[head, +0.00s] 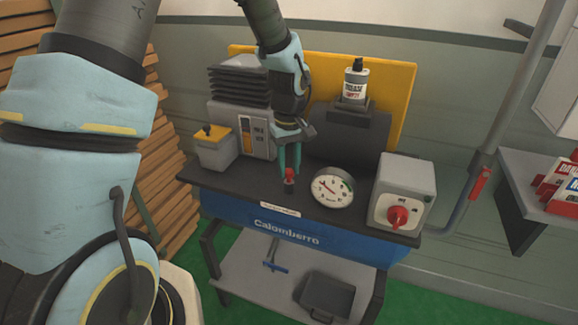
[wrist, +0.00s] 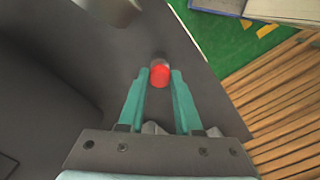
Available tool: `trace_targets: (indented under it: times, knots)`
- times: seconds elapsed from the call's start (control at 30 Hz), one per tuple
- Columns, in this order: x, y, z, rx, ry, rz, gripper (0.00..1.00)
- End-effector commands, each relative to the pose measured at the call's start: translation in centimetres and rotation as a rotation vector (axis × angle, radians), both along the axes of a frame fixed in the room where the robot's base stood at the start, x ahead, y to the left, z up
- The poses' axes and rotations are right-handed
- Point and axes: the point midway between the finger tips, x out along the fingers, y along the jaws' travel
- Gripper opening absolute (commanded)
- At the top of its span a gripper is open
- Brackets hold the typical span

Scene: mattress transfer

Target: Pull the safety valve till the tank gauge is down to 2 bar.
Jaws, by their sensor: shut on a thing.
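The safety valve is a small dark stem with a red top (head: 290,174), standing on the dark bench top left of the gauge. My gripper (head: 290,170) comes down from above with its teal fingers shut on the valve's red top. The wrist view shows the red top (wrist: 160,75) between the tips of my gripper (wrist: 160,78). The tank gauge (head: 332,187) is a round white dial with a red needle and a green patch at its upper right. The needle points to the upper left; its numbers are too small to read.
A grey box with a red rotary switch (head: 397,217) stands right of the gauge. A grease can (head: 355,82) sits on a dark block behind. A grey finned unit (head: 240,110) stands at the left.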

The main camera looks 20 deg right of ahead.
Motion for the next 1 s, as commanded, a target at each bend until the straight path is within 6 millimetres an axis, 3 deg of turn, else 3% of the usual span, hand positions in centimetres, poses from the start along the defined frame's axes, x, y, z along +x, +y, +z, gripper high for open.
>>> trace_targets:
  times: [0.23, 0.47, 0.5, 0.77, 1.0]
  knots:
    - [0.1, 0.0, 1.7, 0.0, -0.002, 0.0, 0.0]
    - [0.1, 0.0, 1.6, 0.0, -0.001, -0.001, 0.0]
    - [0.1, 0.0, 1.6, 0.0, -0.001, -0.001, 0.35]
    - [0.1, 0.0, 1.6, 0.0, 0.0, 0.0, 0.64]
    - [0.0, 0.0, 1.6, 0.0, 0.0, 0.0, 0.64]
